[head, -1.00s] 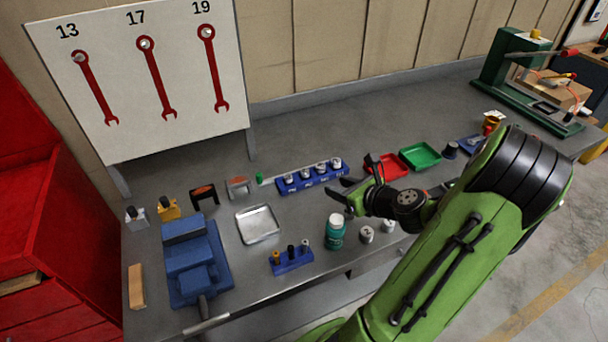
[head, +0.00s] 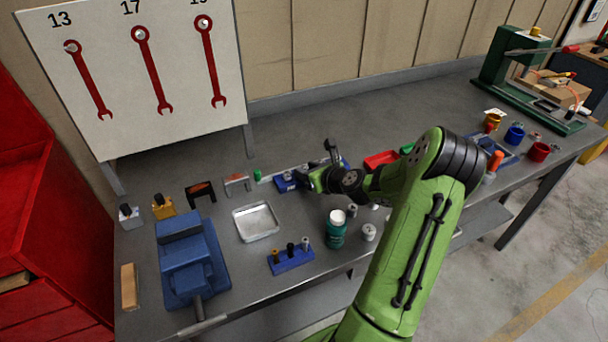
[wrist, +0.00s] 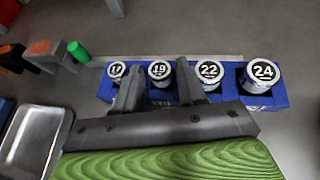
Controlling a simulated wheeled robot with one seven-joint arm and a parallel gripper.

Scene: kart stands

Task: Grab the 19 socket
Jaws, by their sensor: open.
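The 19 socket (wrist: 160,69) is a silver cylinder with a dark top marked 19, seated in a blue rack (wrist: 281,98) in the wrist view. It stands between the 17 socket (wrist: 117,69) and the 22 socket (wrist: 209,70); the 24 socket (wrist: 263,70) is at the right end. My gripper (wrist: 159,84) is open, with one finger to each side of the 19 socket in the picture. Its height above the rack is hard to tell. In the head view my gripper (head: 316,165) covers most of the rack (head: 281,186).
A metal tray (head: 256,222) and a green bottle (head: 336,230) stand nearer the bench's front. A small green cylinder (wrist: 78,51) is left of the rack. A red bin (head: 381,160) lies to the right. A blue vise (head: 188,265) is at the left.

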